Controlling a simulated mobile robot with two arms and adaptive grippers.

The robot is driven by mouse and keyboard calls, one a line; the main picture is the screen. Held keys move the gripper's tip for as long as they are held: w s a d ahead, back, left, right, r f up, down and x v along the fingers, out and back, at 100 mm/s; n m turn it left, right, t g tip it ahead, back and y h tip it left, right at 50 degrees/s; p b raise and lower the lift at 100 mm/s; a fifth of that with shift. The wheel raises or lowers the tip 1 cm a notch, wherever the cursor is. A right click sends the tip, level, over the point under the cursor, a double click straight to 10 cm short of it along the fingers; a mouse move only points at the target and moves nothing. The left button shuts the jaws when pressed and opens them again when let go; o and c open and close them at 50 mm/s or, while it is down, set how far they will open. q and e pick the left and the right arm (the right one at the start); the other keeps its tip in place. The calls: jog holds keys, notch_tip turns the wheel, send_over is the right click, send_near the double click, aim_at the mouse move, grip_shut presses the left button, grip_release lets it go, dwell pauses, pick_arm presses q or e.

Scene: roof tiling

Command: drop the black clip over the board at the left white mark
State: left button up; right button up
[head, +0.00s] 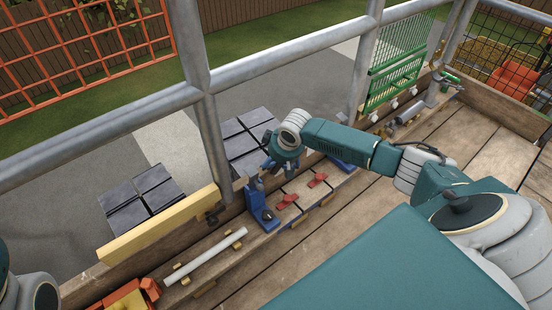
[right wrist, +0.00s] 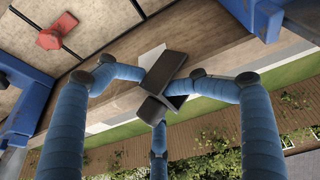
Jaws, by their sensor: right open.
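My right gripper (head: 266,168) hangs above the left blue stand (head: 260,208) in the head view. I cannot tell whether one of these pieces is the black clip. A small dark piece (head: 211,218) sits by the right end of a yellow board (head: 160,226) in the head view; I cannot tell whether it is a clip. I cannot pick out the left white mark. My left gripper is out of view.
Red toggles (head: 288,200) sit on the wooden bench piece between two blue stands. A pale tube (head: 206,255) lies on supports in front. Metal railing (head: 275,69) stands behind, with dark tiles (head: 142,200) beyond. Plank floor is clear in the middle.

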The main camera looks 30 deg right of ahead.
jog(key=shift+d+r, duration=0.25)
jog(key=shift+r, duration=0.1)
jog(key=shift+s, duration=0.1)
